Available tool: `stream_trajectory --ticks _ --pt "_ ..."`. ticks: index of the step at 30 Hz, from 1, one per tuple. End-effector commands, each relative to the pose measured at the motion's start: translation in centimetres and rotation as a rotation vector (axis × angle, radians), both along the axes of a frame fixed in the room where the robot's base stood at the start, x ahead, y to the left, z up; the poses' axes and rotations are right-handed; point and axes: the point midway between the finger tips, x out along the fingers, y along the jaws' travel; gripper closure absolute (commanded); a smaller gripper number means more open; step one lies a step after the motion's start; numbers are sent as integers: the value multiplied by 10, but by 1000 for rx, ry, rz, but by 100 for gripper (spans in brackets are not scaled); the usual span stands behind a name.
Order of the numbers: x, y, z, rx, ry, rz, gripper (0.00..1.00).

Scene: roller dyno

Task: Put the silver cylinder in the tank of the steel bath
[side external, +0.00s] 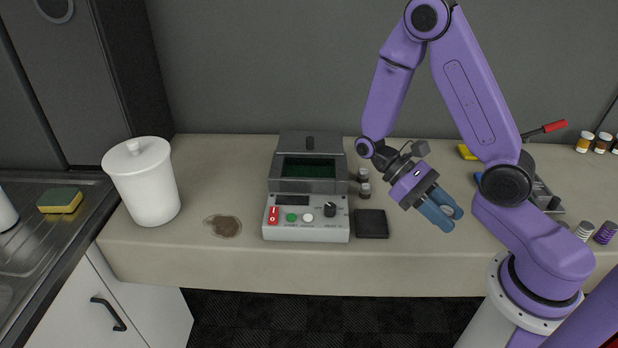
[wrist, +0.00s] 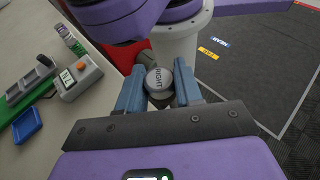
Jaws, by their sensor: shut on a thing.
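My gripper (side external: 444,213) has blue fingers and is shut on the silver cylinder (side external: 448,210), in the air to the right of the steel bath and near the bench's front edge. The cylinder is mostly hidden by the fingers in the side view. In the wrist view the gripper (wrist: 158,92) holds the cylinder (wrist: 159,79) between its fingers, with its round lettered end showing. The steel bath (side external: 307,222) stands mid-bench with buttons and a knob on its front. Its tank (side external: 309,168) shows as a dark green opening behind the panel.
A black square pad (side external: 371,223) and small grey capped bottles (side external: 364,189) sit right of the bath. A white lidded canister (side external: 146,185) and a brown stain (side external: 223,226) are to its left. A device with a red-handled lever (side external: 545,129) is behind my arm.

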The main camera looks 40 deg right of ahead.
Motion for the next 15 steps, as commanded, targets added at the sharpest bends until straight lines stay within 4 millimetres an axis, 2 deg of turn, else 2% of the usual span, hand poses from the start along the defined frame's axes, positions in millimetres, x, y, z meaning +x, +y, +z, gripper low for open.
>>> stream_trajectory --ticks 1,7,11,15 --pt "0 -7 1 0 1 119 96" --pt "16 -39 8 1 -1 568 96" --pt "39 -52 15 1 -2 857 96" --pt "71 -58 25 0 -4 1162 96"
